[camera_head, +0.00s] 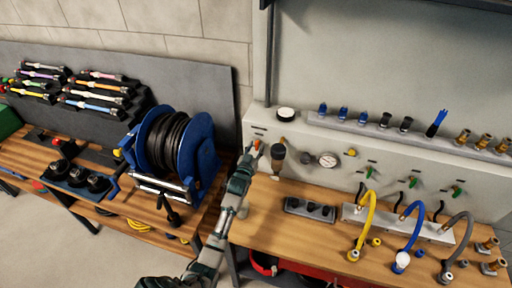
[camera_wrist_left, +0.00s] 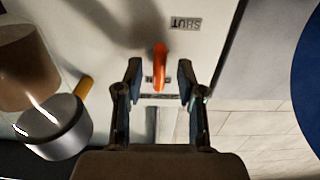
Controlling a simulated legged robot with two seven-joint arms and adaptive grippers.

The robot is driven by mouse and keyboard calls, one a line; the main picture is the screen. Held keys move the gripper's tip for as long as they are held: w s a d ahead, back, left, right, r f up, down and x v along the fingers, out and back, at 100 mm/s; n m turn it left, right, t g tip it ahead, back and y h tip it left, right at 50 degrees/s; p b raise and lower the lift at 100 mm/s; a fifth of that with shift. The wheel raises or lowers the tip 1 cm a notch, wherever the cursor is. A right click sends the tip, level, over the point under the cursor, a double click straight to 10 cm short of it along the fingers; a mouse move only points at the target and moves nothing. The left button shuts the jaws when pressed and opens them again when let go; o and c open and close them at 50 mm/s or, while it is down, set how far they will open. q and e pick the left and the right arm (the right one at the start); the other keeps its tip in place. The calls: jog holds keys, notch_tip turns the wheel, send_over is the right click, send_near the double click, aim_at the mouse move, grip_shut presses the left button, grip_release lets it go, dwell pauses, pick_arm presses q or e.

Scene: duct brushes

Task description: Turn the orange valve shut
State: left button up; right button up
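The orange valve (camera_head: 258,145) is a small handle on the pale panel, at the left end of the panel in the head view. In the left wrist view the orange valve (camera_wrist_left: 160,66) lies between the finger tips, with a gap on each side. A "SHUT" label (camera_wrist_left: 185,23) reads upside down beyond it. My left gripper (camera_wrist_left: 160,82) is open around the handle, fingers apart and not visibly touching it. In the head view my left gripper (camera_head: 247,161) reaches up to the panel and partly hides the valve's surroundings. My right gripper is not in view.
A gauge (camera_head: 328,160) sits further right. A blue hose reel (camera_head: 205,150) stands left. Coloured hoses (camera_head: 367,220) stand on the right bench.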

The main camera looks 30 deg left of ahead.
pick_arm(q)
jog(key=shift+w+a, duration=0.1)
jog(key=shift+w, duration=0.25)
grip_shut()
